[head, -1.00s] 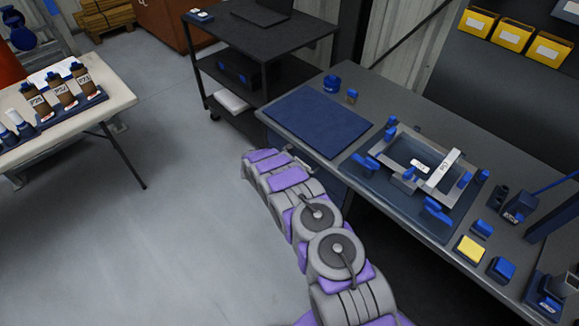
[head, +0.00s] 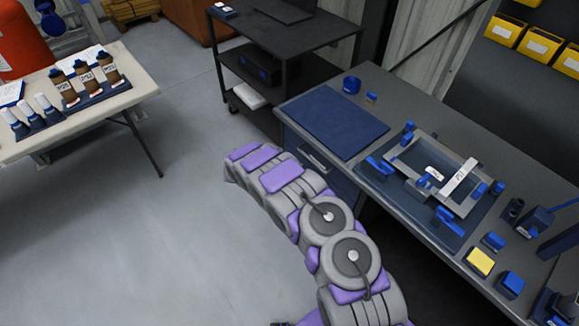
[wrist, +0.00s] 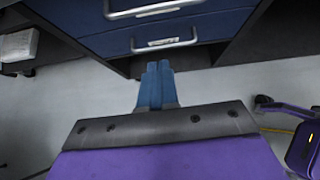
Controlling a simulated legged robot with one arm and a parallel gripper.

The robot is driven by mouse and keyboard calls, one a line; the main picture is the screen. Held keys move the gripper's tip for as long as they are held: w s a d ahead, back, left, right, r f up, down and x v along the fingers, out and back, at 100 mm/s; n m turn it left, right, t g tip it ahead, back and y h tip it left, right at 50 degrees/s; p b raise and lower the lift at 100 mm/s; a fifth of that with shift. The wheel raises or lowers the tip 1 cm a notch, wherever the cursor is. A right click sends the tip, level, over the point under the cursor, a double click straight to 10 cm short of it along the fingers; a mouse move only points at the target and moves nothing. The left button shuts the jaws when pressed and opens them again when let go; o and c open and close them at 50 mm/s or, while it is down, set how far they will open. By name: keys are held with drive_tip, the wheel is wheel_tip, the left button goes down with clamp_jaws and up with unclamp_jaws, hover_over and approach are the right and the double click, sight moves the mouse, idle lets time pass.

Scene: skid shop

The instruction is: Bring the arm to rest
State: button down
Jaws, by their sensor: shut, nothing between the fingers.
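My arm, grey with purple panels, reaches out from the bottom of the head view over the open floor, left of the workbench (head: 424,100). Its far end stays below bench-top height as far as I can tell, and the gripper itself is hidden there. In the wrist view my gripper (wrist: 159,72) has its two blue fingers together, with nothing between them. It points toward the blue drawer front (wrist: 205,30) under the bench, with grey floor below the fingertips. I cannot tell the exact gap to the drawers.
On the bench lie a blue mat (head: 333,121) and a grey frame fixture (head: 460,167) with blue clamps. A black cart (head: 290,38) stands behind. A pale table (head: 130,85) with bottles is at the left. The floor (head: 130,240) between is clear.

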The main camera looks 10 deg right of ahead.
drive_tip(key=s+d+r+m+g, duration=0.2)
drive_tip(key=s+d+r+m, duration=0.35)
drive_tip(key=r, duration=0.45)
drive_tip(key=s+d+r+m+g, duration=0.2)
drive_tip(key=s+d+r+m, duration=0.3)
drive_tip(key=r, duration=0.4)
drive_tip(key=s+d+r+m+g, duration=0.1)
drive_tip(key=s+d+r+m, duration=0.2)
drive_tip(key=s+d+r, duration=0.55)
drive_tip(key=s+a+r+m+g+y, duration=0.1)
drive_tip(key=s+r+m+y, duration=0.2)
drive_tip(key=s, duration=0.5)
drive_tip(key=s+a+r+m+g+y, duration=0.1)
drive_tip(key=s+r+m, duration=0.4)
drive_tip(key=s, duration=0.4)
drive_tip(key=s+a+m+y, duration=0.1)
drive_tip(key=s+a+y, duration=0.1)
drive_tip(key=s, duration=0.6)
drive_tip(key=s+a+r+m+y, duration=0.1)
drive_tip(key=s+a+m+y, duration=0.1)
drive_tip(key=s+a, duration=0.3)
drive_tip(key=s, duration=0.3)
drive_tip(key=shift+s+a+r, duration=0.2)
drive_tip(key=shift+s+r, duration=0.05)
drive_tip(key=shift+s, duration=0.15)
drive_tip(key=shift+m, duration=0.25)
